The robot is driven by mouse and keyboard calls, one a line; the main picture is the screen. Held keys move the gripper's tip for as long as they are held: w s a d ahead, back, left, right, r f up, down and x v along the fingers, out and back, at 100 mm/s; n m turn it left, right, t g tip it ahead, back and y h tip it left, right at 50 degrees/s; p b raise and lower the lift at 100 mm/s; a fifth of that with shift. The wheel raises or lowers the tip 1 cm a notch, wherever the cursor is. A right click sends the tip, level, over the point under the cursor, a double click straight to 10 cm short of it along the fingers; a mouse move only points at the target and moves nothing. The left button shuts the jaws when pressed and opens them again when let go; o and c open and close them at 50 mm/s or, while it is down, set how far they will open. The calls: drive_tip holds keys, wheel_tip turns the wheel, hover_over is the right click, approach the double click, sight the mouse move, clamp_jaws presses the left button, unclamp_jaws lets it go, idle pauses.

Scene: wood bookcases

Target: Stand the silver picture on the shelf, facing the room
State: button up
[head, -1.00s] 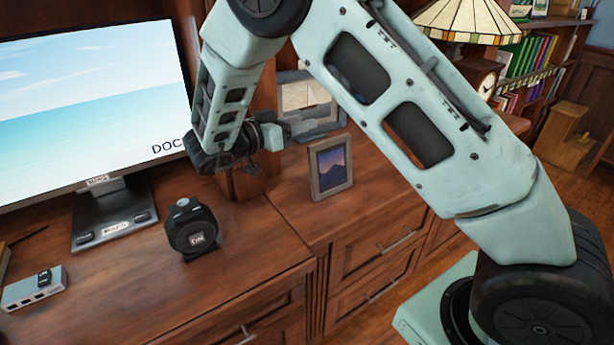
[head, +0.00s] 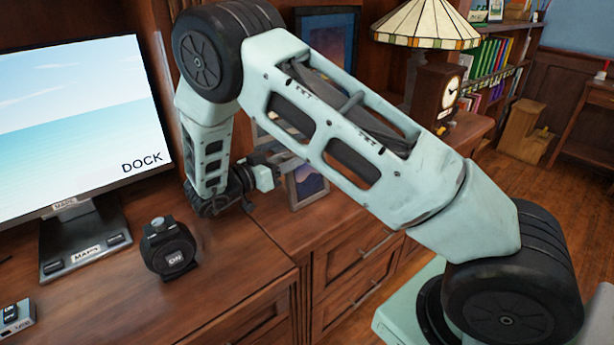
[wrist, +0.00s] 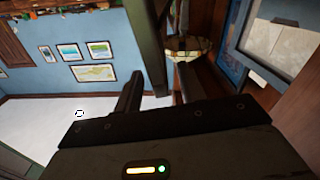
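The silver picture (head: 309,183), a small grey-framed dusk mountain scene, stands upright on the lower cabinet top in the head view, partly hidden by my arm. My gripper (head: 279,172) is at its left side, its fingertips hard to make out there. In the wrist view my gripper (wrist: 158,83) has its two dark fingers apart. An upright bar (wrist: 146,35), which looks like the picture frame seen edge-on, rises in line with the gap between them. I cannot tell whether either finger touches it.
A larger grey frame with pale paper (wrist: 277,45) stands behind, beside a blue picture (wrist: 235,35). A monitor (head: 75,130) and a black round device (head: 168,248) are on the desk. A lamp (head: 428,25) and a clock (head: 452,92) stand further right.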

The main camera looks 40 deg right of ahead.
drive_tip(key=d, duration=0.3)
drive_tip(key=shift+d, duration=0.3)
clamp_jaws()
